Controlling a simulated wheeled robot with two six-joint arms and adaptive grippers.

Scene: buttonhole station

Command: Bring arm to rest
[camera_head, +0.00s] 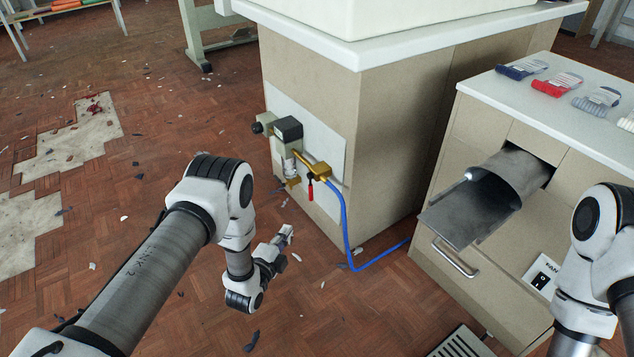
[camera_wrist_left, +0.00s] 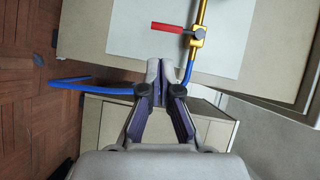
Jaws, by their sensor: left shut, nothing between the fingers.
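My left arm (camera_head: 150,270) comes in from the left in the head view. Its gripper (camera_head: 287,234) is low over the floor, in front of the beige cabinet, and points up and to the right. In the left wrist view the left gripper (camera_wrist_left: 166,68) is shut with its fingertips together and nothing between them. It appears just below the red valve handle (camera_wrist_left: 168,27) in that picture; I cannot tell the gap between them. My right arm (camera_head: 600,240) shows at the right edge of the head view, but its gripper is out of the picture.
A brass valve (camera_head: 318,169) with a red handle (camera_head: 311,190) and a blue hose (camera_head: 345,225) sits on the cabinet side (camera_head: 370,120). A metal chute (camera_head: 465,208) juts from the right-hand cabinet (camera_head: 480,135). Debris lies on the parquet floor (camera_head: 130,180), which is open at left.

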